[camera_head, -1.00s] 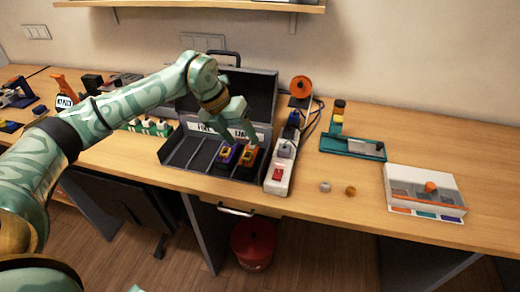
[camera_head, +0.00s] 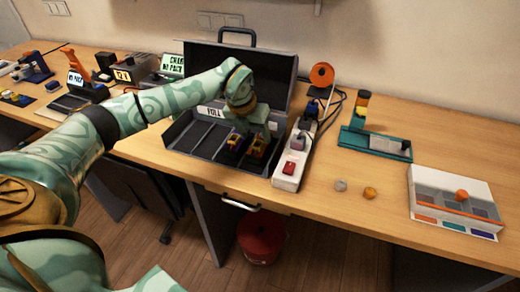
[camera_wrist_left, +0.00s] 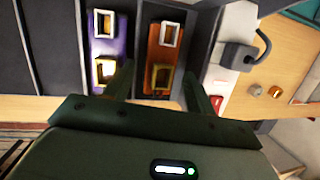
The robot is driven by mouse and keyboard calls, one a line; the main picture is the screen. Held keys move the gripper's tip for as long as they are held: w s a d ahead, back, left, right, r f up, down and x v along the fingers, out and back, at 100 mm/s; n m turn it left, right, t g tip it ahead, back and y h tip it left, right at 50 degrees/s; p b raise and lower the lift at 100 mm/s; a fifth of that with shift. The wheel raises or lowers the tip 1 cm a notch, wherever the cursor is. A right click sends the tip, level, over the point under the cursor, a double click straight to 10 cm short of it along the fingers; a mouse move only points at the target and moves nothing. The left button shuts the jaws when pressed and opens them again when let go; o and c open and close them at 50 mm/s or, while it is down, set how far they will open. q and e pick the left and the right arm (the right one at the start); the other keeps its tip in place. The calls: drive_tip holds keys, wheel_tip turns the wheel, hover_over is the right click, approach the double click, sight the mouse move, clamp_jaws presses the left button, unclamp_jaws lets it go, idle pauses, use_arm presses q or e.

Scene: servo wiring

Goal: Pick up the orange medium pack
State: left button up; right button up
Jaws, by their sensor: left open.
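The orange medium pack (camera_head: 257,146) sits in the right-hand slot of an open dark case (camera_head: 188,150). My left gripper (camera_head: 248,138) is over these slots. In the left wrist view its two fingers (camera_wrist_left: 160,88) are open, one on each side of the orange pack's near end, with nothing held. I cannot tell whether the fingers touch the pack. My right gripper does not show.
A white power strip (camera_head: 290,167) with a red switch stands right beside the case. The raised lid (camera_head: 285,75) is behind my gripper. A teal tray (camera_head: 375,144), two small knobs and a white box (camera_head: 450,190) lie farther right.

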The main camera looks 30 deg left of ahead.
sight(258, 140)
use_arm(q)
drive_tip(key=x, duration=0.4)
drive_tip(key=shift+w+r+b, duration=0.1)
drive_tip(key=shift+w+b, duration=0.15)
drive_tip(key=shift+b, duration=0.15)
drive_tip(key=shift+r, duration=0.1)
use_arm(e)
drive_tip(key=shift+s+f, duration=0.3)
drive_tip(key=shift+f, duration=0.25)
use_arm(q)
drive_tip(key=shift+s, duration=0.1)
drive_tip(key=shift+c, duration=1.2)
drive_tip(key=c, duration=0.8)
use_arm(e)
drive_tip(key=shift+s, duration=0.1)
use_arm(q)
drive_tip(key=shift+r, duration=0.15)
